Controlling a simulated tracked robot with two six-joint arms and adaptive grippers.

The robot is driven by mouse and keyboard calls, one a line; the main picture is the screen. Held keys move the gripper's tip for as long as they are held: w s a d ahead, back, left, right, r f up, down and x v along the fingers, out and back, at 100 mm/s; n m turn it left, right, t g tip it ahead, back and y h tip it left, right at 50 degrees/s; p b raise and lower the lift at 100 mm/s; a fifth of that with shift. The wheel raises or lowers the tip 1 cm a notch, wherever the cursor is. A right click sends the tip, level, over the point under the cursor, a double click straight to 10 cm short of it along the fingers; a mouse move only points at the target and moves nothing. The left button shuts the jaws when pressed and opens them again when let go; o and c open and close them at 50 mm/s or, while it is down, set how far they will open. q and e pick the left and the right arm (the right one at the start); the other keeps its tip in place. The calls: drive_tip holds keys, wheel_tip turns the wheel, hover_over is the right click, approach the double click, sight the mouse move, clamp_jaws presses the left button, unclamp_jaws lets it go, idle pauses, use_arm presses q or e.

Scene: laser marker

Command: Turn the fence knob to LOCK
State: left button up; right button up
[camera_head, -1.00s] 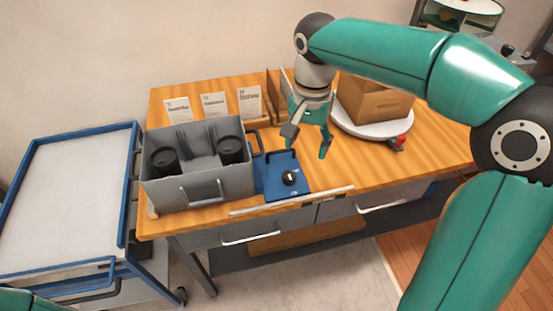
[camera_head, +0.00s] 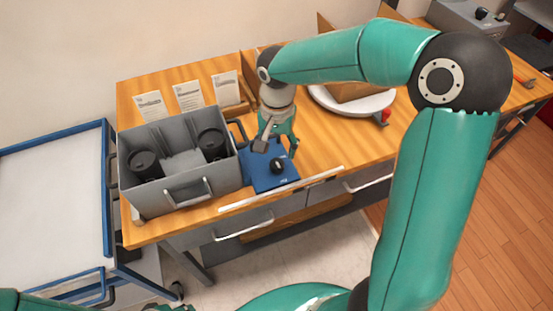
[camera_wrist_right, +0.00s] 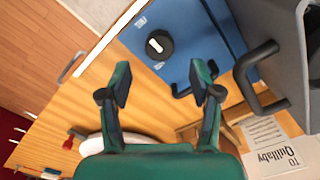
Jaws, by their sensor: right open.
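The fence knob (camera_head: 278,165) is a round black knob with a white mark, on a blue plate (camera_head: 264,184) at the front edge of the wooden bench. In the right wrist view the knob (camera_wrist_right: 159,45) lies just beyond the fingertips, roughly centred between them. Small white lettering by it is too small to read. My right gripper (camera_head: 276,149) is open and empty, pointing down over the back of the plate; both fingers show in the right wrist view (camera_wrist_right: 161,80), apart from the knob. My left gripper is not in view.
A grey box (camera_head: 140,204) with black cups stands left of the plate, its dark handle (camera_wrist_right: 262,80) close to the fingers. A black handle (camera_wrist_right: 182,92) rises from the plate. A white turntable (camera_head: 372,109) with a cardboard box is at the right. Cards stand behind.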

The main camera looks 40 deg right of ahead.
sight(277, 163)
wheel_tip(277, 163, down, 6)
idle(0.5)
drive_tip(key=c, duration=1.1)
drive_tip(key=shift+c, duration=0.2)
